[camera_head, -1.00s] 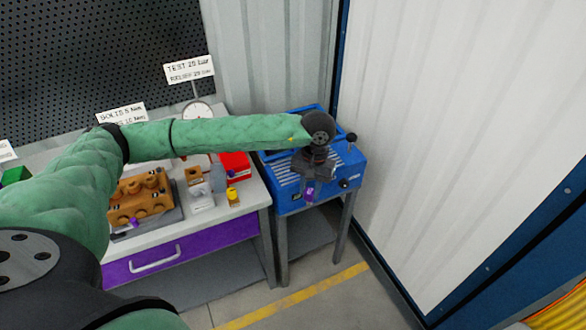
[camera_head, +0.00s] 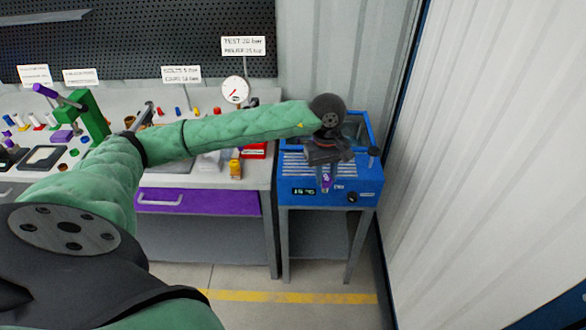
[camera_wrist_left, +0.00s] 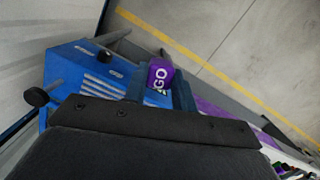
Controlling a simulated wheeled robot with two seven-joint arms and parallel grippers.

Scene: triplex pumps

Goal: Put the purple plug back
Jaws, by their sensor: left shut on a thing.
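The purple plug (camera_head: 326,182) is held between the fingers of my left gripper (camera_head: 325,170), in front of the blue machine. In the left wrist view the plug (camera_wrist_left: 160,75) sits between the dark fingertips and shows white letters that read "GO". My left gripper is shut on it. The blue machine (camera_head: 364,184) stands behind the gripper and the plug. I cannot tell whether the plug touches its front. The brown pump block is mostly hidden behind my left arm. My right gripper is not in view.
A green press (camera_head: 93,115) stands at the left. A white ribbed wall (camera_head: 480,150) is close on the right. The floor in front is clear.

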